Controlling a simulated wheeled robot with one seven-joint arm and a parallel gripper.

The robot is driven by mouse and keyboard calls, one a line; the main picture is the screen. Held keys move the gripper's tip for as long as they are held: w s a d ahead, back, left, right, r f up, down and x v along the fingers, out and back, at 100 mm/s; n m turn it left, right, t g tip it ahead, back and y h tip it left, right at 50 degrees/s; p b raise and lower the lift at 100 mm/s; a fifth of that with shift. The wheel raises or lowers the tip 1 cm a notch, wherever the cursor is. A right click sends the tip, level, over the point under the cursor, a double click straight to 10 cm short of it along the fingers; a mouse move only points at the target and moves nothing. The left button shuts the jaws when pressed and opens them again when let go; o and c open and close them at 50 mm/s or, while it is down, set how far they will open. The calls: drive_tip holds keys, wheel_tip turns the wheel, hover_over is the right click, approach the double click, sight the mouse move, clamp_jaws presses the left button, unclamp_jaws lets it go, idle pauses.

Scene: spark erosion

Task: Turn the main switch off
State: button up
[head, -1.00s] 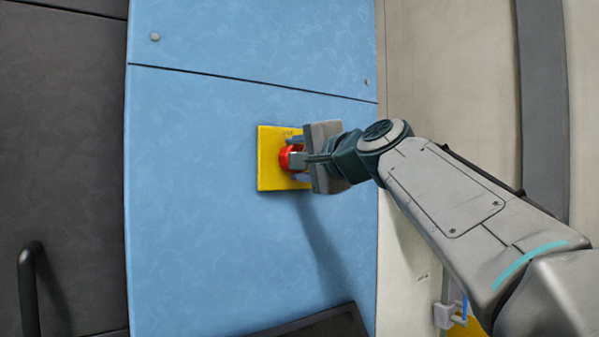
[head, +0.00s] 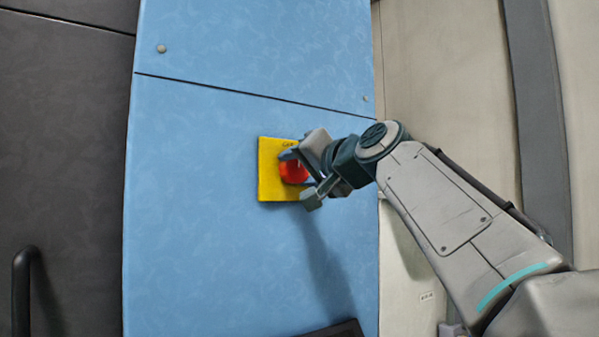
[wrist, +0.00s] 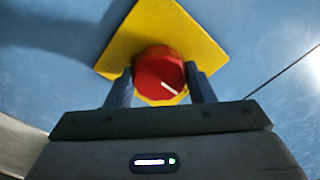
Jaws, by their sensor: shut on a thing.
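The main switch is a red rotary knob (head: 293,170) on a yellow square plate (head: 269,184), fixed to the blue panel. My gripper (head: 297,167) is at the knob, with its fingers shut on the knob's two sides. The yellow plate (wrist: 172,32) looks tilted like a diamond there. Lettering at the plate's top edge is too small to read.
The blue cabinet panel (head: 200,230) is flat and clear around the plate. A black handle (head: 22,290) is on the dark door at left. A dark edge (head: 335,330) juts out below the switch. A beige wall stands at right.

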idle(0.4)
drive_tip(key=o, duration=1)
drive_tip(key=shift+c, duration=0.2)
drive_tip(key=b+v, duration=0.3)
drive_tip(key=v, duration=1)
drive_tip(key=shift+s+d+b, duration=0.3)
